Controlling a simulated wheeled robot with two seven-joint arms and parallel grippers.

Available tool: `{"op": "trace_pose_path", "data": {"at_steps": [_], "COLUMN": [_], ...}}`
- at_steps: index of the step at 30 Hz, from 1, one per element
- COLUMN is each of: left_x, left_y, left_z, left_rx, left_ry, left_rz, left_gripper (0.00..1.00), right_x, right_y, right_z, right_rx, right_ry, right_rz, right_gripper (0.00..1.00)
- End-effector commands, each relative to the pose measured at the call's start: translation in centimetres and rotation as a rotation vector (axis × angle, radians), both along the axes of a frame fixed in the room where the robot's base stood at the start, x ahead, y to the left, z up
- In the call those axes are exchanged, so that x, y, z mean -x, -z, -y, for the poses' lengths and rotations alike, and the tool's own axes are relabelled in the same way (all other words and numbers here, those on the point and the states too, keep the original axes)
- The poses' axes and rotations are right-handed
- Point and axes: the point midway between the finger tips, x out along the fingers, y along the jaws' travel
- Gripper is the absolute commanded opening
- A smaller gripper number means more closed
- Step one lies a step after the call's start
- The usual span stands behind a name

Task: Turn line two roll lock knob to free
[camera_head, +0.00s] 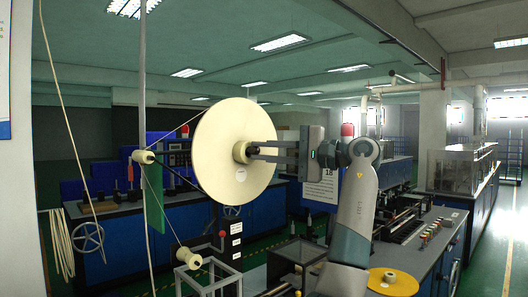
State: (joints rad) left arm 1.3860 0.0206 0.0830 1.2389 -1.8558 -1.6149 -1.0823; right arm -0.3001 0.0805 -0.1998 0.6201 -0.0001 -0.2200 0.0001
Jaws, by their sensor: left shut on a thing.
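A large cream tape roll (222,178) hangs upright on a dark spindle arm left of centre. A cream hub knob (239,152), the likely roll lock knob, sits at its middle. My left gripper (254,151) reaches in from the right, its fingers pointing left, and is shut on this knob. The knob's lock marking cannot be read, and the fingers hide part of its right side. My right gripper is not in view.
A post (143,80) stands left of the roll, with tape running to a small roller (190,258) below. A yellow disc (393,282) lies at the lower right. A red-knobbed lever (222,234) stands under the roll. Blue benches (110,245) stand behind.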

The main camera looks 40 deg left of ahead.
Motion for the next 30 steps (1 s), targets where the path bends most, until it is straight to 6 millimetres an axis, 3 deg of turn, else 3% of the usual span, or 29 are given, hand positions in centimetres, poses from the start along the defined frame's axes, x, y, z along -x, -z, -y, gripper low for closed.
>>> {"op": "trace_pose_path", "data": {"at_steps": [9, 26, 27, 29, 30], "left_x": [0.0, 0.02, 0.02, 0.01, 0.01], "left_y": [-0.17, -0.11, -0.11, -0.11, -0.11], "left_z": [0.01, 0.0, 0.0, 0.0, 0.0], "left_rx": [0.014, 0.018, 0.018, 0.018, 0.018], "left_ry": [0.0, 0.0, 0.001, 0.001, 0.001], "left_rz": [0.17, 0.209, 0.209, 0.209, 0.209], "left_gripper": [0.0, 0.0, 0.23, 0.35, 0.35], "right_x": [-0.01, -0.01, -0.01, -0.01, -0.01], "right_y": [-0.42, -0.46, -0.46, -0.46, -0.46], "right_z": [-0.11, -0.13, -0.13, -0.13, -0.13], "right_rx": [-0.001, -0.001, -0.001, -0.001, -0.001], "right_ry": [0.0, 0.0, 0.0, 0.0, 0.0], "right_rz": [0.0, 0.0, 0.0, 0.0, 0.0], "right_gripper": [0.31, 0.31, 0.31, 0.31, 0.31]}}
